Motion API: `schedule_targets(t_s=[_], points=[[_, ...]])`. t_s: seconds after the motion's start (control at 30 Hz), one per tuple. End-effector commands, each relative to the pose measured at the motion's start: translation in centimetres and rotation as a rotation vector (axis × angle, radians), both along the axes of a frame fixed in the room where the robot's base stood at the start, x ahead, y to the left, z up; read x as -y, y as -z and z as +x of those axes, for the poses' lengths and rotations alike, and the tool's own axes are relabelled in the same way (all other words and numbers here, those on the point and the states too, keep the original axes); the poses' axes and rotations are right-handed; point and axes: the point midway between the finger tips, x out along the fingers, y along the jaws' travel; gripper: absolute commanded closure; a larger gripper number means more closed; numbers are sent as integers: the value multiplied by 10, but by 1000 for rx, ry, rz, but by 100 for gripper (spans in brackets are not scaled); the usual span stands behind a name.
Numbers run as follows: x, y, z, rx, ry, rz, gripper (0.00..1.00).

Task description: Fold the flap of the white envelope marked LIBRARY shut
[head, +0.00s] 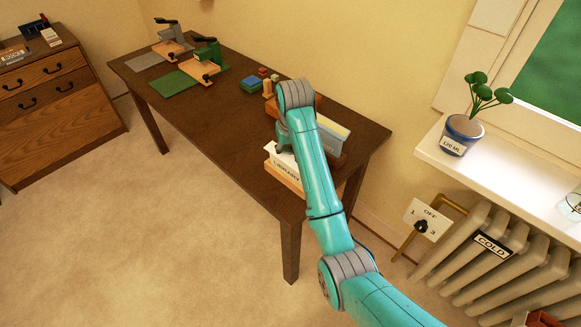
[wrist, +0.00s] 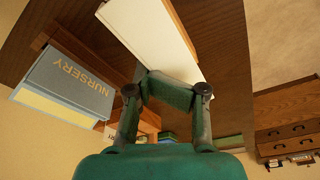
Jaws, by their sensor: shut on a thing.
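The white envelope marked LIBRARY (head: 286,174) stands in a wooden holder near the front edge of the dark desk. My arm covers part of it. The exact contact is hard to see. In the head view my gripper (head: 284,149) is mostly hidden behind my arm, at the top of the envelope.
A grey envelope marked NURSERY (wrist: 75,80), with a yellow inside, stands close by in a wooden holder. A sill with a potted plant (head: 463,132) is right.

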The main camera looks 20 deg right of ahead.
Motion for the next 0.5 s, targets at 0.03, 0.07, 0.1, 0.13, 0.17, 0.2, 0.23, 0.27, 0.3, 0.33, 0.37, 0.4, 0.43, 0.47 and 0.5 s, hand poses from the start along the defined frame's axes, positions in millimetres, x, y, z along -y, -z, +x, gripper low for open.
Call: schedule_targets(t_s=[0.03,0.07,0.1,0.13,0.17,0.2,0.23,0.27,0.3,0.33,0.37,0.4,0.43,0.47,0.5], points=[[2,5,-2,-10,3,0,100],[3,4,-2,-9,3,-1,100],[4,4,-1,-8,4,-1,100],[4,4,-1,-7,5,-2,100],[5,3,0,-7,5,-2,100],[7,3,1,-6,6,-2,100],[8,3,1,-5,7,-3,100],[9,3,2,-4,8,-3,100],[10,2,3,-4,8,-3,100],[11,2,3,-3,8,-3,100],[12,2,4,-3,8,-4,100],[14,2,5,-2,9,-3,100],[15,1,6,-2,9,-3,100],[16,1,6,-1,9,-3,100],[17,1,7,0,9,-3,100]])
